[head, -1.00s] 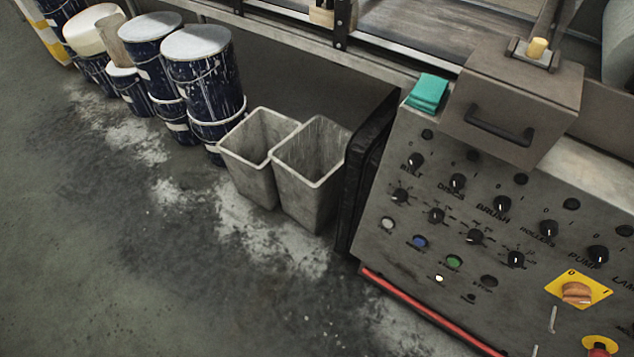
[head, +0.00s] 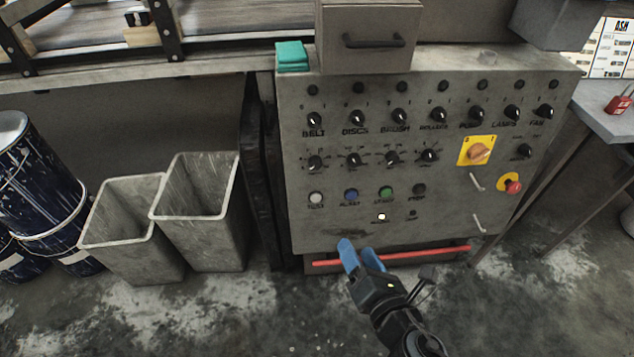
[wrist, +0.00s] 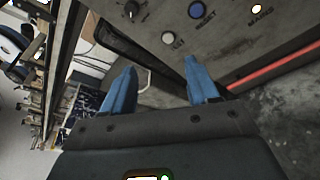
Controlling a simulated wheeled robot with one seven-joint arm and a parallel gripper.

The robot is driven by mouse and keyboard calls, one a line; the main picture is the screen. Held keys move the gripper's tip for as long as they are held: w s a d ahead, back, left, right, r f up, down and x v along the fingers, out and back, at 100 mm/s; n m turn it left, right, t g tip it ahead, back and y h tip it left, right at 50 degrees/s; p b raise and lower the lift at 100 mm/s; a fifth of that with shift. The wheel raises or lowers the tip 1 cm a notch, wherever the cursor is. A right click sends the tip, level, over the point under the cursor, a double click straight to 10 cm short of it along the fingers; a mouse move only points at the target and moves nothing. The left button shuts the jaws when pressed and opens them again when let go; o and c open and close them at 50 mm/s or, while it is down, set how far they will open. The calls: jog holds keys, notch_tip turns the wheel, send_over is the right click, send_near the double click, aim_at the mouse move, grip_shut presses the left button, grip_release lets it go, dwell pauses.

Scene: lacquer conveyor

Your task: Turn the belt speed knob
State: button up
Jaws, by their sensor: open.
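The grey control panel (head: 298,220) stands in the middle of the head view. Its second row holds black rotary knobs with scale marks. The leftmost of these, under the BELT switch (head: 312,119), is the belt speed knob (head: 315,163). In the wrist view a black knob (wrist: 131,9) is partly seen at the top edge, above the white TEST button (wrist: 168,38). My gripper (head: 361,250) has blue fingers and is open and empty. It is in front of the panel's lower part, below the knobs and apart from them. The fingers also show in the wrist view (wrist: 160,82).
Two grey bins (head: 135,262) stand left of the panel, beside dark blue drums (head: 40,170). A red bar (head: 425,254) runs along the panel's foot. A yellow-backed main switch (head: 478,151) and a red emergency stop (head: 513,186) are at the right. A handled box (head: 368,58) sits on top.

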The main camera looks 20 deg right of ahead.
jog(key=w+n+t+h+b, duration=0.1)
jog(key=w+n+b, duration=0.1)
jog(key=w+n, duration=0.45)
jog(key=n+t+h, duration=0.1)
jog(key=n, duration=0.1)
send_near(316, 166)
jog(key=b+x, duration=0.1)
jog(key=x, duration=0.7)
jog(key=shift+b, duration=0.3)
jog(key=c, duration=1)
